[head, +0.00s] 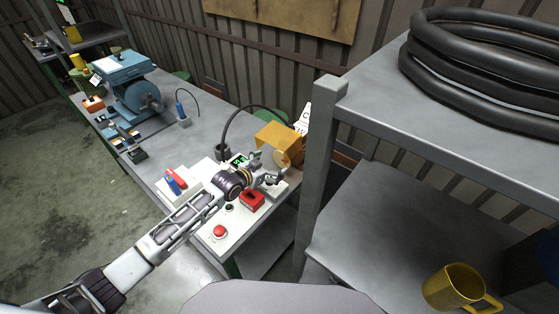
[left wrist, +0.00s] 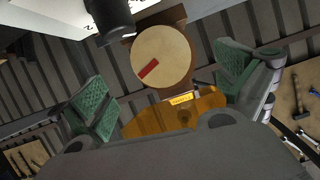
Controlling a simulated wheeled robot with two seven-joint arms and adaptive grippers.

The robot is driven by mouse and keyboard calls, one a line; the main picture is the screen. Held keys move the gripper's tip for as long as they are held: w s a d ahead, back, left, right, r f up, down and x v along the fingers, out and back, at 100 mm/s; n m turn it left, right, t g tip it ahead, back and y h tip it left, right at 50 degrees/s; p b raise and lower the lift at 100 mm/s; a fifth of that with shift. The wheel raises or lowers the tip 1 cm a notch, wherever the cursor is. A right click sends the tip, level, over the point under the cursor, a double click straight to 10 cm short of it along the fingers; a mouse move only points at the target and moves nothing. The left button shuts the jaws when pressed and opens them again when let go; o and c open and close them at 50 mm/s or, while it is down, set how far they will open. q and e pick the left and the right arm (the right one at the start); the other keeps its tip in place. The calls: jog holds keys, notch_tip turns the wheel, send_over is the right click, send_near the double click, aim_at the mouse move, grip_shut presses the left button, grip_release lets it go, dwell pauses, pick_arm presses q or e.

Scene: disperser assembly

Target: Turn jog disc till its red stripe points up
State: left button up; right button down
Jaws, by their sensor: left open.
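The jog disc (left wrist: 166,50) is a round cream disc on the orange-yellow housing (head: 275,136). In the left wrist view its short red stripe (left wrist: 148,69) lies off centre, slanting toward the picture's lower left. The disc also shows small and pale in the head view (head: 282,158), where its stripe is too small to read. My left gripper (head: 272,170) is in front of the disc. In the left wrist view its green-padded fingers (left wrist: 164,82) stand wide apart on either side of the disc, apart from it. My right gripper is not in view.
A dark cylinder (left wrist: 110,18) is near the disc in the wrist view. A grey shelf (head: 380,215) with a yellow mug (head: 455,287) stands right.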

aim_at(281, 160)
pick_arm(q)
jog(key=shift+x, duration=3.1)
jog(key=c, duration=1)
